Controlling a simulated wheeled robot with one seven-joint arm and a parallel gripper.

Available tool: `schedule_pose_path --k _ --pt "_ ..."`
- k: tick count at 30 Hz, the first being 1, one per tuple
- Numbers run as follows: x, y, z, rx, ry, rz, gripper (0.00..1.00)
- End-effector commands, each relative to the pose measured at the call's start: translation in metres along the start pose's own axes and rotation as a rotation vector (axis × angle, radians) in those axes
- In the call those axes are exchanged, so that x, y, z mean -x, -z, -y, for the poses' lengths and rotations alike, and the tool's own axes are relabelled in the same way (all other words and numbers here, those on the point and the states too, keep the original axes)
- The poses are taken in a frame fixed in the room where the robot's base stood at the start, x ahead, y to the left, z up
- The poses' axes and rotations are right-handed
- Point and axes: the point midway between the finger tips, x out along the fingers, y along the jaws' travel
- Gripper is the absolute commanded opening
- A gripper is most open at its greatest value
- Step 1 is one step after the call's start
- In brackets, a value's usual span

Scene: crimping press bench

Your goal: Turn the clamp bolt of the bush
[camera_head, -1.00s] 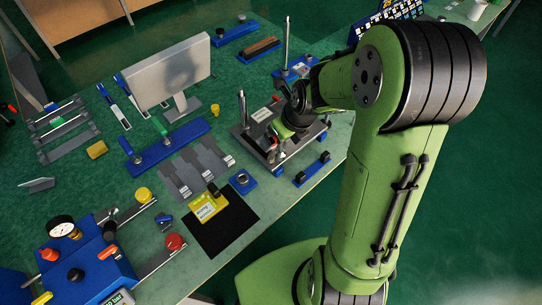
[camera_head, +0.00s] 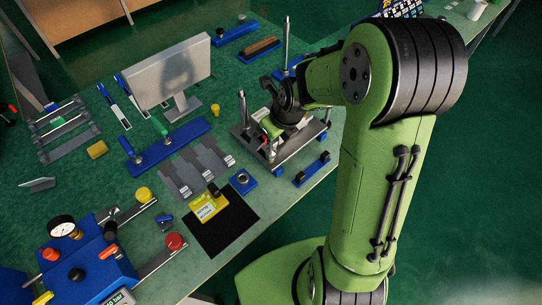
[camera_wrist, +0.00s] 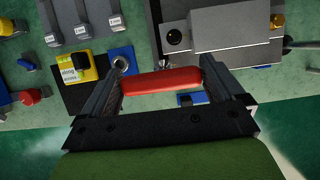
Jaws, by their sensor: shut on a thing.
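My gripper (camera_wrist: 159,70) is shut on a red handle (camera_wrist: 160,83), which spans the gap between its two fingers in the wrist view. In the head view my gripper is over the grey press fixture (camera_head: 312,133), mostly hidden by my wrist, with a bit of red showing at its left. In the wrist view the fixture's grey block (camera_wrist: 235,40) lies just beyond the fingers, with a dark round hole and a brass knob (camera_wrist: 277,20). A small metal piece (camera_wrist: 165,62) shows just past the handle. I cannot tell whether it is the clamp bolt; the bush is not clearly visible.
An upright metal post (camera_head: 242,107) stands at the fixture's left corner and a taller one (camera_head: 286,42) behind. A blue block with a ring (camera_head: 243,180) and a blue rest (camera_head: 312,169) lie in front. A monitor (camera_head: 168,72) stands left.

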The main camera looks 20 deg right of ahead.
Motion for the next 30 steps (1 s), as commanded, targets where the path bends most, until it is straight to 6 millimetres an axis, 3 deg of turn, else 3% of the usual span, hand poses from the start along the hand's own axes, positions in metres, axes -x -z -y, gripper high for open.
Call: schedule_pose_path --k 30 --pt "-0.017 0.007 0.0 -0.001 0.001 0.001 0.63"
